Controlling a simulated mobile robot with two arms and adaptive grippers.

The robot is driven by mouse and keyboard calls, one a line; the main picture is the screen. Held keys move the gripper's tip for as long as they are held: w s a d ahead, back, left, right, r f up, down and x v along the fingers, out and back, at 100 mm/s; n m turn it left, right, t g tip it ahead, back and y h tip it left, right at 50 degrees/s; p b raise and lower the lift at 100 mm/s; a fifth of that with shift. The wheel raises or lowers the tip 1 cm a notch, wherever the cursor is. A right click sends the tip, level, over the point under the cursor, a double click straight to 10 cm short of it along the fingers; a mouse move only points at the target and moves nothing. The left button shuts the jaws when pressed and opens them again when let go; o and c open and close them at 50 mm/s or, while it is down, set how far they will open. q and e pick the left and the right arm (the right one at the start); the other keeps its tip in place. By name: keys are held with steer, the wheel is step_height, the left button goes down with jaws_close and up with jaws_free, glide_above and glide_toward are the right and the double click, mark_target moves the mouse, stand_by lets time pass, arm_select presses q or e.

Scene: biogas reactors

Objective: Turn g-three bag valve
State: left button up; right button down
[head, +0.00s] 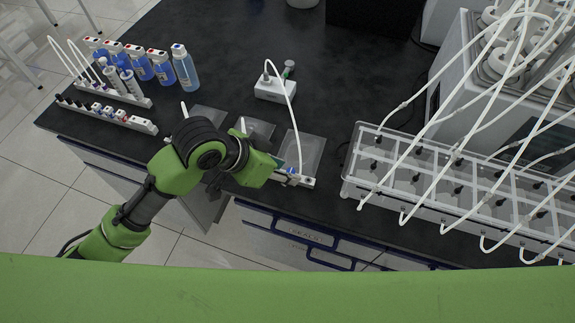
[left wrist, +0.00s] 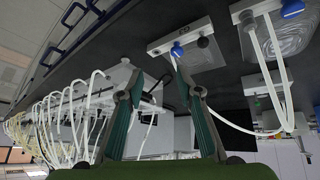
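Three flat clear gas bags lie near the front edge of the black bench. The rightmost bag (head: 306,148) has a white valve block (head: 303,181) along its front edge. My left gripper (head: 281,165) is at the left end of that block. In the left wrist view its two fingers (left wrist: 155,66) are apart and empty, with the blue knob just beyond the right fingertip. My right gripper is not in view.
A second bag with a blue knob (left wrist: 291,8) is at upper right in the wrist view. A small white device (head: 274,90) with a tube stands behind the bags. A clear rack (head: 350,165) with white tubes stands right. Bottles (head: 185,68) and a syringe rack stand left.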

mark_target(290, 171)
arm_select(q)
steer(key=w+a+r+m+g+y, duration=0.2)
steer(key=a+r+m, duration=0.15)
steer(key=r, duration=0.35)
steer(key=shift+n, duration=0.45)
steer(key=p+x, duration=0.2)
steer(key=x, duration=1.2)
jaws_close()
